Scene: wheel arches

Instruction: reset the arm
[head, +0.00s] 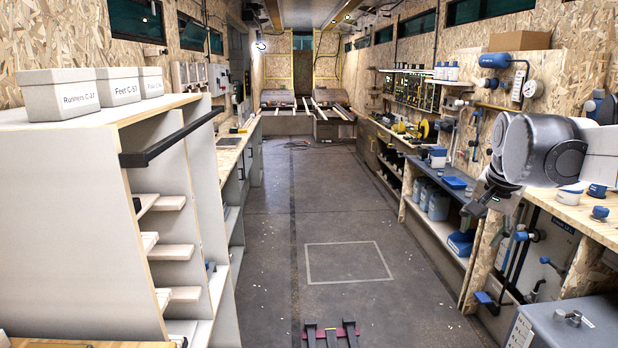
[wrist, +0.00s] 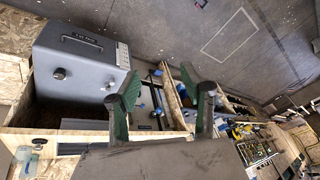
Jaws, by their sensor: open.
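My arm reaches in from the right edge of the head view, with its pale and dark joint bent above the right-hand workbench. My gripper (head: 480,207) hangs below that joint, small and partly hidden in this view. In the wrist view my gripper (wrist: 168,92) has its two dark, green-padded fingers spread wide apart. Nothing is held between them. Below and beyond the fingers the wrist view shows the bench side and floor.
A grey box with knobs (head: 570,325) stands low at the front right; a grey box (wrist: 82,70) also shows in the wrist view. The right workbench (head: 575,212) lies beside my arm. A shelf unit (head: 80,190) fills the left.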

